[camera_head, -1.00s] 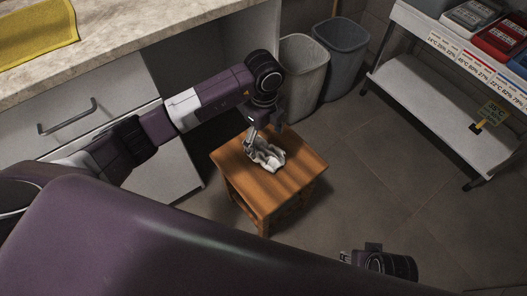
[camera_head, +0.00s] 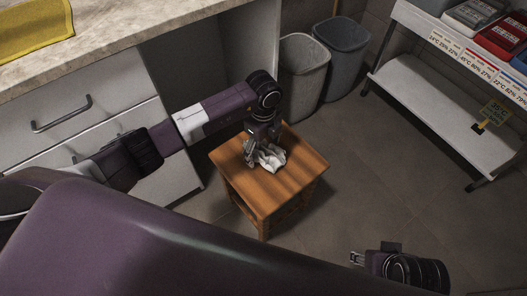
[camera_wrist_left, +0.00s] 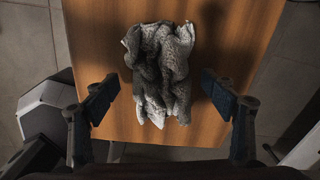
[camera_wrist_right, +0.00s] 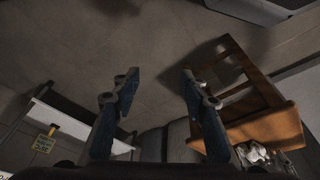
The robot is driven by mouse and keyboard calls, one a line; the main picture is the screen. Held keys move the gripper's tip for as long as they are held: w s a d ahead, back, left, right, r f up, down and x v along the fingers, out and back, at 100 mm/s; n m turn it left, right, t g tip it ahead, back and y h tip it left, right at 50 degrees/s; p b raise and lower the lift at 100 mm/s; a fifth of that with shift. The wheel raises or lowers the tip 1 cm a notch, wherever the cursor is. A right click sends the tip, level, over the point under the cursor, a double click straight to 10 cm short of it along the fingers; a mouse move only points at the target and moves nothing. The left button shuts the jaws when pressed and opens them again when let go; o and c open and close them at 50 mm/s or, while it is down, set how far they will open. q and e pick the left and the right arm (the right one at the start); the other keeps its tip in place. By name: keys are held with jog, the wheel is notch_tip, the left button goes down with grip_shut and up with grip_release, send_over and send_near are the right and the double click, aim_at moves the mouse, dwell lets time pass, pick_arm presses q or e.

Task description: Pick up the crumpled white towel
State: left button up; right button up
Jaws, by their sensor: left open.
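The crumpled white towel (camera_head: 268,156) lies in a heap on a small wooden stool (camera_head: 250,186). In the left wrist view the towel (camera_wrist_left: 160,70) looks grey and folded, between and beyond my open fingers. My left gripper (camera_head: 252,152) points down at the towel from above its left side, and its jaws are open with nothing in them. I cannot tell from the head view whether a finger touches the cloth. My right gripper (camera_head: 356,258) is away from the stool, low at the front right; in its own wrist view its fingers (camera_wrist_right: 160,85) stand apart and empty.
A white drawer cabinet with a stone counter (camera_head: 110,40) stands to the left, with a yellow cloth (camera_head: 32,30) on top. Two bins (camera_head: 303,75) stand behind the stool. A white shelf rack (camera_head: 440,115) with boxes is at the right. Tiled floor between is clear.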

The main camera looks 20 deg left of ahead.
pick_arm(q)
jog(key=c, duration=1)
jog(key=shift+r, duration=0.15)
